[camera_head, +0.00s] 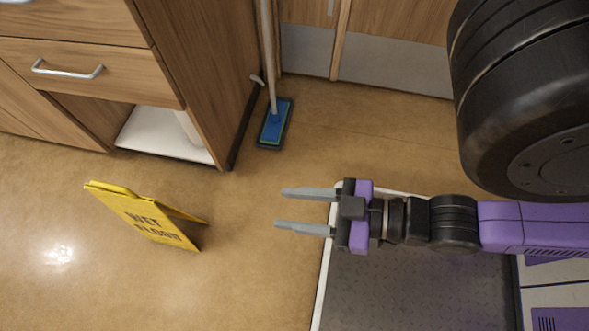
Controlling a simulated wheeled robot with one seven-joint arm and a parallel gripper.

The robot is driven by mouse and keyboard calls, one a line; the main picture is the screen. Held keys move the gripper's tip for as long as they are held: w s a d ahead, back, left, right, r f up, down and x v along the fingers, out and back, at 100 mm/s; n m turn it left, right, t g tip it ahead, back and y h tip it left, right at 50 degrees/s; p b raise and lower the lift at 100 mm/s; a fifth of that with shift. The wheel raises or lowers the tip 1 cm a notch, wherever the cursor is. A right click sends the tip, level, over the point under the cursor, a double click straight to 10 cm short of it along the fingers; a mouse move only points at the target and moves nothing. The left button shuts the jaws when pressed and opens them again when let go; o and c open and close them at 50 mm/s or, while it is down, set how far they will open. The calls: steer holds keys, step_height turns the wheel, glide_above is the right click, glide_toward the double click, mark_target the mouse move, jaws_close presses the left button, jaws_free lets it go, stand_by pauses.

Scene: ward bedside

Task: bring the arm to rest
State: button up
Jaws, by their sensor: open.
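My gripper (306,210) is open, its two grey fingers apart and pointing left. Nothing is between the fingers. It is above the floor, just past the left edge of a dark platform. My purple and black arm (535,226) stretches from the right side of the view to the gripper. A large black rounded part fills the upper right and hides what is behind it.
A yellow wet floor sign (148,217) stands left of my gripper. A mop with a blue head (274,123) leans by the wooden cabinet (207,75). Wooden doors (395,62) close off the back. Brown floor (250,285) is clear between sign and platform.

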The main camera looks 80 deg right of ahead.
step_height(320, 180, up, 32)
steer(key=p, duration=3.2)
steer(key=shift+f, duration=0.1)
